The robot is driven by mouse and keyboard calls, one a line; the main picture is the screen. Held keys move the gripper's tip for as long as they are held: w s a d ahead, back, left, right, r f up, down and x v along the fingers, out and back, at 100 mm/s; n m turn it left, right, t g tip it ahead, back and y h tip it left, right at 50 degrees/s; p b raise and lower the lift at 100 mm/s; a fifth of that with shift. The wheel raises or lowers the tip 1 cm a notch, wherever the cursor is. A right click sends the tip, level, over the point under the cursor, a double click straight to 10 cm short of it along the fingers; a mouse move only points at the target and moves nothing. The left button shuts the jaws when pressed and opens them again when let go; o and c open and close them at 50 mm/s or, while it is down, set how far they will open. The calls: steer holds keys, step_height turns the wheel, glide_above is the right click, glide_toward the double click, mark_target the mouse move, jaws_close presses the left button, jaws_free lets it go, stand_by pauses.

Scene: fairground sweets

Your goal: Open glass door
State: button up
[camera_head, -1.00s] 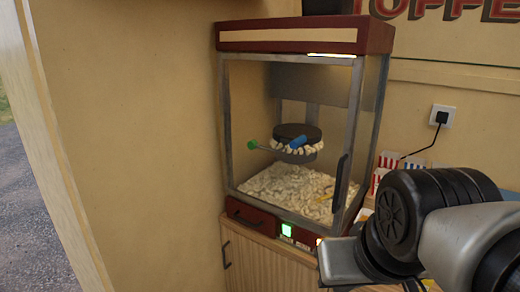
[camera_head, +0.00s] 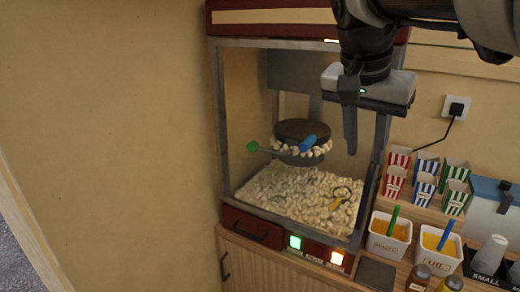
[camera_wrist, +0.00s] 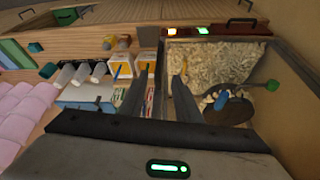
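The glass door (camera_head: 290,130) forms the front of the red-topped popcorn machine (camera_head: 260,18). Its clear pane is hard to make out, and I cannot tell whether it is ajar. Its dark vertical handle, at the right edge earlier, cannot be picked out now. My gripper (camera_head: 350,145) points down in front of the machine's upper right front. In the wrist view, my gripper (camera_wrist: 162,85) has its two dark fingers apart with a gap between them, near the machine's side post. I see nothing clearly held.
A kettle (camera_head: 302,132) and popcorn (camera_head: 290,188) are inside the machine. Striped boxes (camera_head: 425,178), white tubs (camera_head: 390,238) and cups (camera_head: 490,255) crowd the counter at right. A plain wall (camera_head: 110,120) stands close at left.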

mark_target(364, 194)
steer(key=x, duration=1.6)
steer(key=shift+d+f, duration=0.15)
steer(key=shift+f, duration=0.2)
jaws_close()
